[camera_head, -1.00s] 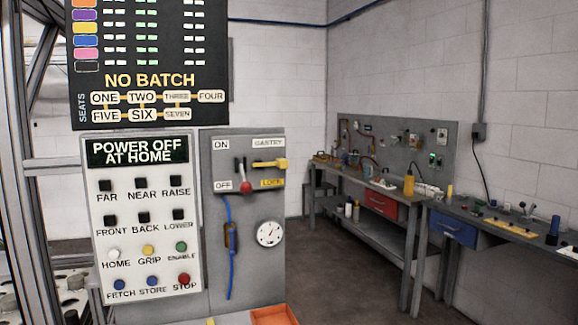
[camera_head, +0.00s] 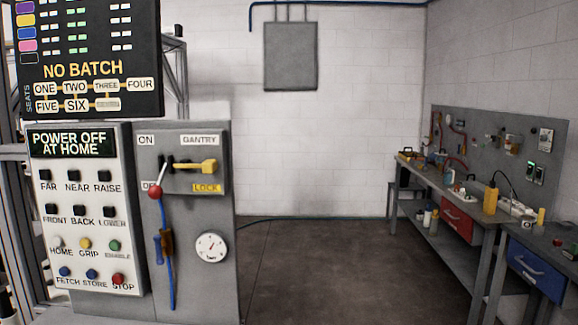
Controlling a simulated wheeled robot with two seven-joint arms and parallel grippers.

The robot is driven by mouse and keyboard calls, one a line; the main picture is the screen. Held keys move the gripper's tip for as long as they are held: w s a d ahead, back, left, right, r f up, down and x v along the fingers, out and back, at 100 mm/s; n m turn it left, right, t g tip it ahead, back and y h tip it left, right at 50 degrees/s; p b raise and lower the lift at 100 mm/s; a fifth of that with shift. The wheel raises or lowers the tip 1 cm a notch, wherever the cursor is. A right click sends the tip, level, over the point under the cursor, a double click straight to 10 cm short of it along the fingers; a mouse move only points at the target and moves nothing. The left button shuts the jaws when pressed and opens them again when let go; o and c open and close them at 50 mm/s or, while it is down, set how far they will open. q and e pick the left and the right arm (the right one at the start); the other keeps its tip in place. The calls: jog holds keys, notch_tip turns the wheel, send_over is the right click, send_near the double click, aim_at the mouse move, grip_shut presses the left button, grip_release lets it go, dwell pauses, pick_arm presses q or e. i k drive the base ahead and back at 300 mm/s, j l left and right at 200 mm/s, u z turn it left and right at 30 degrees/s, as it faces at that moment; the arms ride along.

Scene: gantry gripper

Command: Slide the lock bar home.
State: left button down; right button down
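The yellow lock bar (camera_head: 196,167) sits on the grey gantry switch box (camera_head: 220,152), above a yellow LOCK label (camera_head: 206,188). It lies roughly level, with its wider end to the right. Left of it, the switch lever with a red knob (camera_head: 155,192) points down, its knob covering part of the OFF label. I cannot tell whether the bar's left end touches the lever or its slot. Neither of my grippers is in view.
Left of the box is a white button panel (camera_head: 84,215) reading POWER OFF AT HOME. A blue strap (camera_head: 170,285) and a round gauge (camera_head: 210,246) are below the box. Workbenches (camera_head: 455,229) stand at the right. The floor (camera_head: 330,265) between is clear.

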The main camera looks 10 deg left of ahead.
aim_at(208, 166)
jog(key=i+l, duration=0.15)
jog(key=l, duration=0.35)
jog(key=i+l+u, duration=0.15)
jog(key=l, duration=0.8)
jog(key=i+u, duration=0.05)
jog(key=i, duration=0.05)
